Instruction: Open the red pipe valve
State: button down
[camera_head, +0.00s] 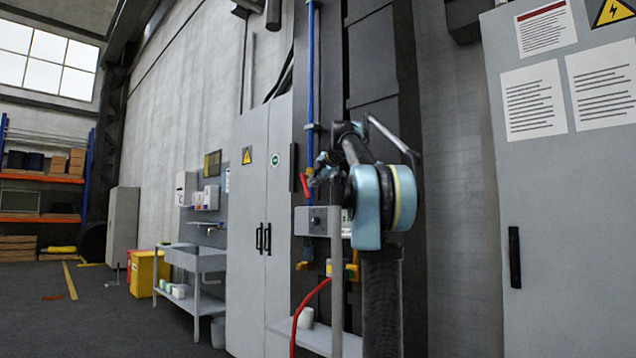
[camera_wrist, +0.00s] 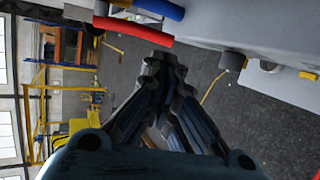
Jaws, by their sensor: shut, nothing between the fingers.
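The red valve handle (camera_head: 305,186) is a short red lever beside the blue pipe (camera_head: 310,85) on the dark wall column. In the wrist view the red handle (camera_wrist: 133,31) crosses the top, with part of the blue pipe (camera_wrist: 160,8) just above it. My gripper (camera_head: 318,176) is right beside the handle in the head view. In the wrist view my gripper (camera_wrist: 165,58) is shut and empty, with its fingertips just below the handle's right end. I cannot tell whether they touch it. My arm hides part of the valve area.
A grey box (camera_head: 313,221) is below the valve. A grey cabinet (camera_head: 262,180) stands to the left and another (camera_head: 560,220) to the right. A red hose (camera_head: 308,310) hangs lower down. The floor (camera_head: 120,315) at left is mostly open.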

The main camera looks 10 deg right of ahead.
aim_at(308, 190)
jog(key=x, duration=0.7)
jog(key=shift+w+a+f, duration=0.1)
jog(key=shift+w+f, duration=0.05)
jog(key=shift+w, duration=0.05)
jog(key=w+a+f, duration=0.2)
jog(key=w, duration=0.1)
jog(key=shift+w+a+f, duration=0.1)
jog(key=shift+a+f, duration=0.1)
jog(key=shift+f, duration=0.05)
